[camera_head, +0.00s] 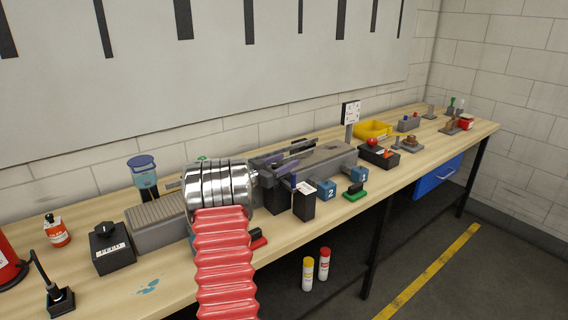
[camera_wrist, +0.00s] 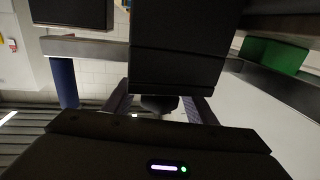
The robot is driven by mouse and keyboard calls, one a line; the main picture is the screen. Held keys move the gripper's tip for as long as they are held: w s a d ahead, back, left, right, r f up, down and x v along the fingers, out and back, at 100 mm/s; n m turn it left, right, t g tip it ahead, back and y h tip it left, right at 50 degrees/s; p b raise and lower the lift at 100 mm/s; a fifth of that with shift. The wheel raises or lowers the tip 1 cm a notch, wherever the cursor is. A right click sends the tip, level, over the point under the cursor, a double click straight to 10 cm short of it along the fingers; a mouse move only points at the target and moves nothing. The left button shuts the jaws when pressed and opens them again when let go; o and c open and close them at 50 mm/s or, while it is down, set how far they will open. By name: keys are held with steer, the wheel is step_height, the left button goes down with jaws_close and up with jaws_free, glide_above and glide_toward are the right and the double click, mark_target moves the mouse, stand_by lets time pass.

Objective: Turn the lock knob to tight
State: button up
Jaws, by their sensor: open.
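My gripper (camera_wrist: 158,112) is open in the wrist view, its two fingers on either side of a dark rounded piece (camera_wrist: 158,102). This piece may be the lock knob, but its marking is not visible and I cannot tell whether the fingers touch it. A large black block (camera_wrist: 178,45) hides much of the area above it. In the head view my gripper (camera_head: 283,180) is at the grey machine (camera_head: 325,160), beside a black box with a white label (camera_head: 304,204). My own arm hides part of the machine there, and no lock knob is clearly seen.
A black tray with a red knob (camera_head: 378,152) and a yellow bin (camera_head: 372,130) lie farther along the wooden bench (camera_head: 175,287).

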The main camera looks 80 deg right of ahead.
steer(key=shift+c, duration=0.5)
steer(key=c, duration=0.9)
steer(key=shift+c, duration=0.2)
steer(key=shift+g, duration=0.3)
steer(key=shift+s+a+r+m+g+y, duration=0.1)
steer(key=shift+s+a+m+g+y, duration=0.1)
steer(key=shift+m+g+y, duration=0.55)
steer(key=shift+s+a+m+g+y, duration=0.1)
steer(key=shift+s+m+g+y, duration=0.05)
steer(key=shift+m+g+y, duration=0.6)
steer(key=o, duration=1)
steer(key=shift+o, duration=0.2)
